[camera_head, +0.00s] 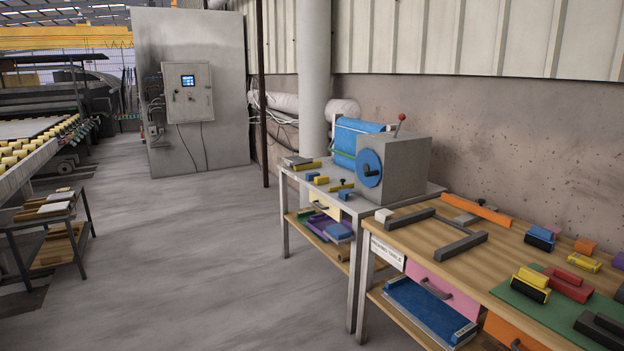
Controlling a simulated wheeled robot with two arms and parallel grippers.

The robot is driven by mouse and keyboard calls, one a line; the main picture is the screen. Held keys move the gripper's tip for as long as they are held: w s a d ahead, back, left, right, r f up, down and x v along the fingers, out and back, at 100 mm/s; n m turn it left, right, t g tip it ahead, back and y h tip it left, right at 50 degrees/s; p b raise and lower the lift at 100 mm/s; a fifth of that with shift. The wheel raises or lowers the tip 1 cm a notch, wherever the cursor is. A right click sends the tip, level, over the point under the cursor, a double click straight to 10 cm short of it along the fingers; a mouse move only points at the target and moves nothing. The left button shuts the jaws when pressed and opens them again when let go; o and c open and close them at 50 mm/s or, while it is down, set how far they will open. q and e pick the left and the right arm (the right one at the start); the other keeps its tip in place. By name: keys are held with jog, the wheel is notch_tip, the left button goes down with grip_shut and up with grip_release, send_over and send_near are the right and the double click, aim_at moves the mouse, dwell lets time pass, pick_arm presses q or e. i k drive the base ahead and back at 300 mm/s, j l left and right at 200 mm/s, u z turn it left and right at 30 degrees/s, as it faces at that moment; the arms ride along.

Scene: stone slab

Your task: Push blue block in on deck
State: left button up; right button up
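Neither of my grippers shows in the head view. Several blue things are in view, and I cannot tell which is the task's block. A small blue piece (312,176) lies on the grey table (325,192). I cannot tell which surface is the deck.
A dark grey U-shaped frame (462,246) lies on the wooden top. A green mat (535,302) with yellow, red and black pieces is at the right. A blue tray (428,308) is on the shelf below. The concrete floor (215,260) left of the tables is clear.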

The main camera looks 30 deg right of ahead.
aim_at(310, 177)
jog(key=i+l+z, duration=0.4)
jog(key=i, duration=0.4)
jog(key=i+z, duration=0.4)
jog(key=i, duration=0.4)
